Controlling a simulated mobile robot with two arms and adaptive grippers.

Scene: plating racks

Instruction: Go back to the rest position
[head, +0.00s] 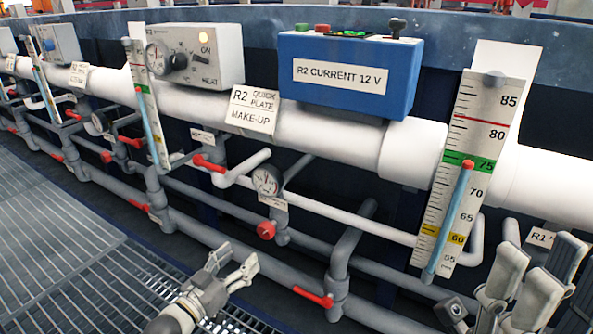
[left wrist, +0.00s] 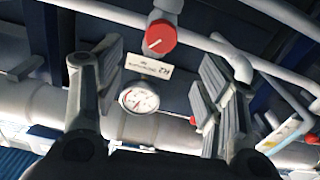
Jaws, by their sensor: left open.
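My left gripper (head: 233,273) is at the bottom centre of the head view, over the floor grating in front of the lower pipes. Its two fingers are spread, with nothing between them. In the left wrist view the open fingers (left wrist: 155,90) stand on both sides of a round gauge, which is beyond them. Grey finger parts, apparently of my right gripper (head: 535,275), show at the bottom right, in front of the pipes near the tall scale. They overlap and are partly cut off, so their opening is unclear.
A blue R2 current box (head: 350,75) and a white heater box (head: 195,55) sit above the thick white pipe (head: 310,130). A scale (head: 468,170) stands at the right. A gauge (head: 267,180) and red valve handles (head: 313,297) line the lower pipes. Grating (head: 60,250) is clear at left.

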